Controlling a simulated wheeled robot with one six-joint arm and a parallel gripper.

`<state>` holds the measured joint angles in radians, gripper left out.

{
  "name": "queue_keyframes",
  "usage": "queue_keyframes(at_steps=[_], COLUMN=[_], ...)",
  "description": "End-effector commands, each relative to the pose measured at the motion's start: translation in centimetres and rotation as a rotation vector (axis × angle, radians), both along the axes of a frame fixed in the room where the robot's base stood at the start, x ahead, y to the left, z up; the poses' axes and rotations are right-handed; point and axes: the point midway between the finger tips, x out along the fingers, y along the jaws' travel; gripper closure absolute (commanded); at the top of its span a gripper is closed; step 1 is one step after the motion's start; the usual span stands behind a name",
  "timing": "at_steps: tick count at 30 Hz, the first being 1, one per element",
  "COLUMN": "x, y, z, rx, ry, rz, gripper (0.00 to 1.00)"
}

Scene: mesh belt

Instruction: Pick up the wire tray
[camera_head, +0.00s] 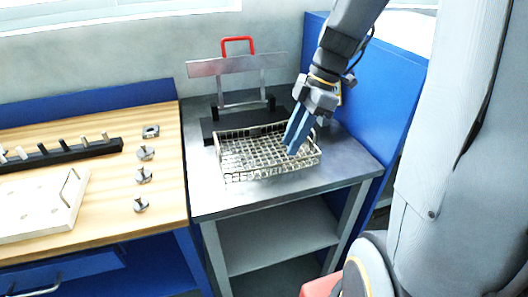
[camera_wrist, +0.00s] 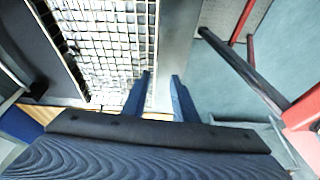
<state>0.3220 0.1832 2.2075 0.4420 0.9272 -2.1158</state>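The wire tray (camera_head: 235,175) is a shallow metal mesh basket on the steel table, and it lies upright. In the wrist view its mesh (camera_wrist: 105,45) fills the upper left. My gripper (camera_head: 290,152) points down at the tray's right part, and its blue fingers hide some of the mesh. In the wrist view the gripper (camera_wrist: 160,80) is open with a gap between the fingers. The left finger is over the mesh and the right finger over bare table, with the tray's edge in line with the gap. I cannot tell whether they touch the tray.
The steel table (camera_head: 345,160) has some free room right of the tray. A dark fixture with an upright plate (camera_head: 205,68) and red handle (camera_head: 238,39) stands behind it. A blue panel (camera_head: 375,90) rises on the right. A wooden bench (camera_head: 165,190) with small parts adjoins left.

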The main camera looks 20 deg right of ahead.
Motion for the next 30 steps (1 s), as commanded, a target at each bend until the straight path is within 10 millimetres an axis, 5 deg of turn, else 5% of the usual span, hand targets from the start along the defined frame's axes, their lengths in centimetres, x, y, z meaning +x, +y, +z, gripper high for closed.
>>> queue_keyframes(at_steps=[5, 30], x=[0.4, 0.9], y=[0.0, 3.3], z=[-0.1, -6.7], rx=[0.023, 0.022], ry=[-0.03, -0.033], rz=[0.068, 0.07], gripper=[0.74, 0.74])
